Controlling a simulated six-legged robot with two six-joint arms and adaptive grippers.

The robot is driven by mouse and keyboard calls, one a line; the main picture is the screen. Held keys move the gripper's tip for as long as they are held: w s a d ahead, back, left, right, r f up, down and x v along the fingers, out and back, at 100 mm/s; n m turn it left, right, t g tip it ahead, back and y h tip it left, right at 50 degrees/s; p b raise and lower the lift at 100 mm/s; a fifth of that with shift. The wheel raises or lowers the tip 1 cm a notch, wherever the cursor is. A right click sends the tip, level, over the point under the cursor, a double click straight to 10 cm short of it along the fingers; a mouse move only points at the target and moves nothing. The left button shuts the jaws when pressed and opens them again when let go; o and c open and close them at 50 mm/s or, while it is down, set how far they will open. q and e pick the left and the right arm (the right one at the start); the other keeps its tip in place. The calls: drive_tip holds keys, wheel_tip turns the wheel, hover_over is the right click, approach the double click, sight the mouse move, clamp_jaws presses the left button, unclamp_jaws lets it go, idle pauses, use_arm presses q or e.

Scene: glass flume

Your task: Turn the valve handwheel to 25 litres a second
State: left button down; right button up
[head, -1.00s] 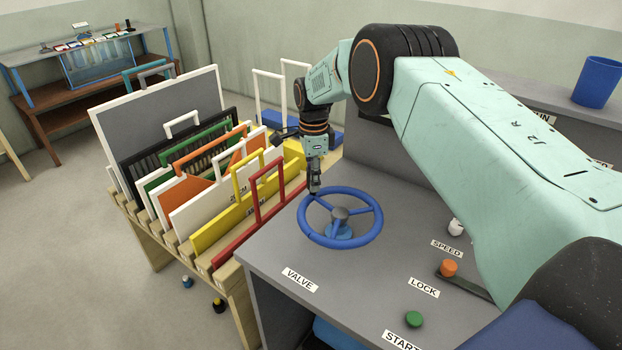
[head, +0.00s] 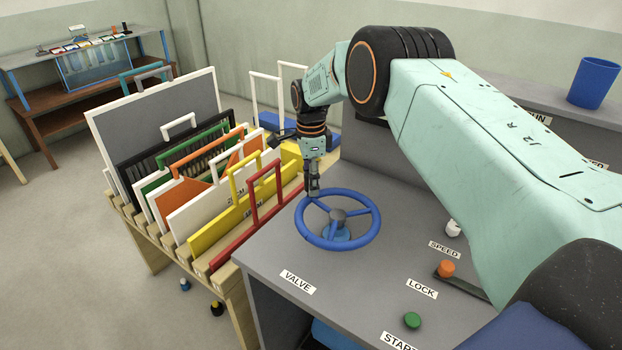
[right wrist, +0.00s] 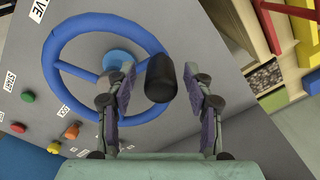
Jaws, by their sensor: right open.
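The blue valve handwheel (head: 374,228) lies flat above the grey console top, with its hub and spokes showing. It also fills the left of the right wrist view (right wrist: 100,20). A black knob (right wrist: 161,78) stands at its rim, at the rim's far left side in the head view. My right gripper (head: 313,188) is over that part of the rim. In the right wrist view its two fingers (right wrist: 160,75) are open, one on each side of the knob, with gaps showing. The VALVE label (head: 297,282) lies in front of the wheel. No flow reading is visible. My left gripper is not in view.
A wooden rack (head: 240,300) of coloured framed panels stands close left of the console. An orange knob (head: 446,268), a green button (head: 412,320) and a white knob (head: 453,228) sit right of the wheel. A blue bin (head: 594,82) stands at the back right.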

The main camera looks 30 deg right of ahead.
wheel_tip(320, 180, up, 12)
idle(0.5)
drive_tip(key=shift+s+f, duration=0.1)
idle(0.4)
